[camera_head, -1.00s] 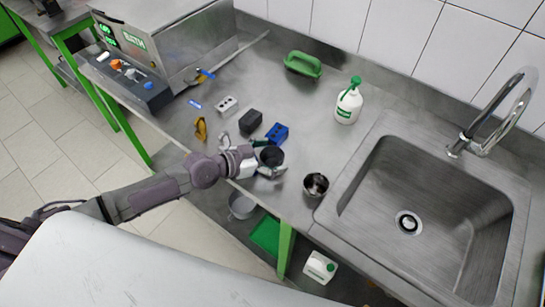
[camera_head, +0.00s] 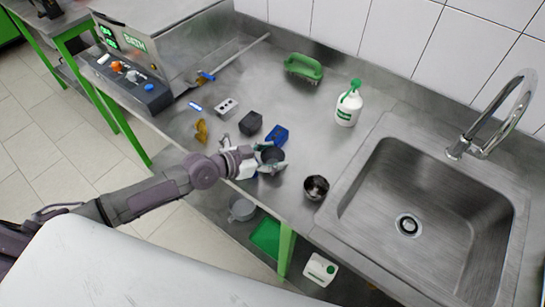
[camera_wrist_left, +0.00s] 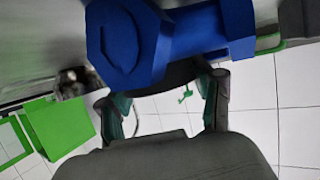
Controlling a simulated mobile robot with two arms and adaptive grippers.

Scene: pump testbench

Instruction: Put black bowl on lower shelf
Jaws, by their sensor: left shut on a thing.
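The black bowl (camera_head: 271,154) is between the fingers of my left gripper (camera_head: 270,163), at the front edge of the steel worktop. My left gripper is shut on it. In the left wrist view the fingers (camera_wrist_left: 165,105) stand either side of the bowl's dark edge (camera_wrist_left: 178,74), and a blue block (camera_wrist_left: 150,38) hides part of it. I cannot tell whether the bowl touches the worktop. The lower shelf (camera_head: 302,250) shows under the worktop. My right gripper is not in view.
A metal cup (camera_head: 316,187) stands right of the bowl, before the sink (camera_head: 425,205). The blue block (camera_head: 277,134) and black block (camera_head: 250,122) sit behind it. The shelf holds a metal pot (camera_head: 242,208), green tray (camera_head: 265,238) and white canister (camera_head: 320,268). A green leg (camera_head: 286,248) stands in front.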

